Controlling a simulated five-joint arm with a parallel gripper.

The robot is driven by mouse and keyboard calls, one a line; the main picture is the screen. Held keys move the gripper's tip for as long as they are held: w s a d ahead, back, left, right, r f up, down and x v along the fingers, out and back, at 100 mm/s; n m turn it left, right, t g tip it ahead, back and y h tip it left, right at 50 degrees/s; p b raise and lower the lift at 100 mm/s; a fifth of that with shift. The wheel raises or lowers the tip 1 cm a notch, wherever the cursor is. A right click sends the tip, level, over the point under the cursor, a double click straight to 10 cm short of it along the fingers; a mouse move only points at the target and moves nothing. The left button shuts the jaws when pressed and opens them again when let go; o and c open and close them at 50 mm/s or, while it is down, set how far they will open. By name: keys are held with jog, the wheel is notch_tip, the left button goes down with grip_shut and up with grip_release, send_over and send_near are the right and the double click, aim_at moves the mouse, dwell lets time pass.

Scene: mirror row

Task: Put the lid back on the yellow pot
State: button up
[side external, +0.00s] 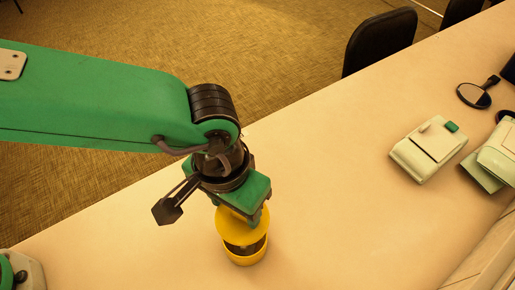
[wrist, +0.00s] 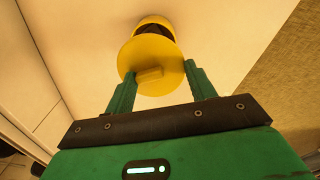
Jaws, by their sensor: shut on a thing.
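The yellow pot (side external: 246,257) stands upright on the table near the front, with its dark inside partly showing. Its top edge also shows in the wrist view (wrist: 154,20), beyond the lid. The round yellow lid (side external: 236,229) with a block-shaped knob is above the pot; it fills the middle of the wrist view (wrist: 152,55). A dark gap shows between lid and pot, and the lid looks tilted or offset. My gripper (wrist: 158,82) has its green fingers on both sides of the lid's knob, shut on the lid. In the side view my gripper (side external: 243,208) hangs right over the pot.
A pale box-like device (side external: 430,148) with a green button stands at the right. A round hand mirror (side external: 474,95) lies behind it. Another pale device (side external: 497,155) is at the right edge. Dark chairs (side external: 380,42) stand behind the table. The table between pot and devices is clear.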

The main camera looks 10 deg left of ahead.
jog(key=shift+f, duration=0.15)
jog(key=shift+f, duration=3)
jog(key=shift+s+d, duration=0.1)
jog(key=shift+s, duration=0.05)
jog(key=shift+f, duration=0.15)
dwell(0.6)
jog(key=o, duration=1.5)
jog(key=shift+r, duration=0.25)
